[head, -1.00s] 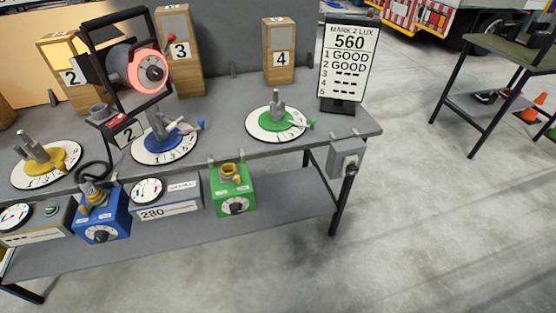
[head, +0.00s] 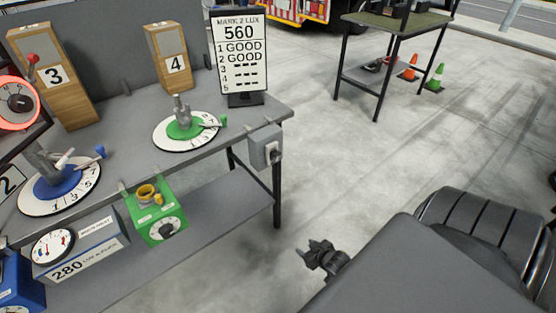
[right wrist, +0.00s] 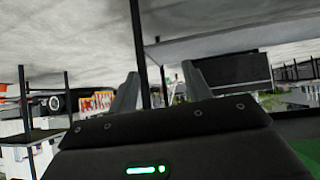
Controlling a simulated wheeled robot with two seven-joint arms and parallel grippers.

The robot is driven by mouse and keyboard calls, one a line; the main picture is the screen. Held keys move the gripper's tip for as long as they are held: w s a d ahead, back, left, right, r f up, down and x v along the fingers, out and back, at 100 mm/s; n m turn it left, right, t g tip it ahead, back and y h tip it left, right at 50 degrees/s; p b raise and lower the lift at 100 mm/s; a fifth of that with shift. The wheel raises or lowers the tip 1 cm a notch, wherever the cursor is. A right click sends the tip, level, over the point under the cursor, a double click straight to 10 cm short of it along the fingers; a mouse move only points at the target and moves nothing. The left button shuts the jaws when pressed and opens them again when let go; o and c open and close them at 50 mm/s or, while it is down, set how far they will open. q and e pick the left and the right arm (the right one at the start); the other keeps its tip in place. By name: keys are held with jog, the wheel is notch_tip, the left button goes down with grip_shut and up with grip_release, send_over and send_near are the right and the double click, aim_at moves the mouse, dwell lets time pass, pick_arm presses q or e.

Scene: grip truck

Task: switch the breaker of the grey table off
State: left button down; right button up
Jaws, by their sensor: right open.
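The grey table (head: 262,108) fills the left of the head view. A small grey breaker box (head: 266,147) is fixed at its right front corner, with a dark fitting low on its right side. The position of its switch is too small to tell. My right gripper (head: 316,254) is in the head view, in front of and to the right of the table's leg, apart from the box. In the right wrist view its two fingers (right wrist: 160,88) stand apart with nothing held between them. My left gripper is not in view.
A green dial (head: 186,130), a blue dial (head: 62,186) and a score board (head: 240,60) stand on the table. A green box (head: 158,215) hangs at its front edge. A green-topped table (head: 398,22) and cones (head: 433,78) are behind. The floor right of the grey table is clear.

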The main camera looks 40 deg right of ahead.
jog(key=w+d+r+t+b, duration=0.15)
jog(key=w+r, duration=0.25)
jog(key=r, duration=0.4)
jog(key=w+d+r+t, duration=0.3)
jog(key=w+r, duration=0.1)
jog(key=r, duration=0.4)
jog(key=t+b, duration=0.1)
jog(key=t, duration=0.3)
send_near(278, 154)
jog(key=shift+n+g+y, duration=0.25)
jog(key=shift+n+y, duration=0.05)
jog(key=shift+y, duration=0.1)
jog(key=w, duration=0.7)
jog(key=shift+w+d+r, duration=0.25)
jog(key=shift+w+d, duration=0.05)
jog(key=shift+w, duration=0.8)
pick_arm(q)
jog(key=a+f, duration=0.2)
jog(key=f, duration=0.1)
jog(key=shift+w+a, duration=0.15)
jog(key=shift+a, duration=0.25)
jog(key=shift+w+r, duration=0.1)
pick_arm(e)
jog(key=shift+c, duration=0.3)
jog(key=c, duration=0.9)
jog(key=shift+f, duration=0.1)
jog(key=shift+c, duration=0.2)
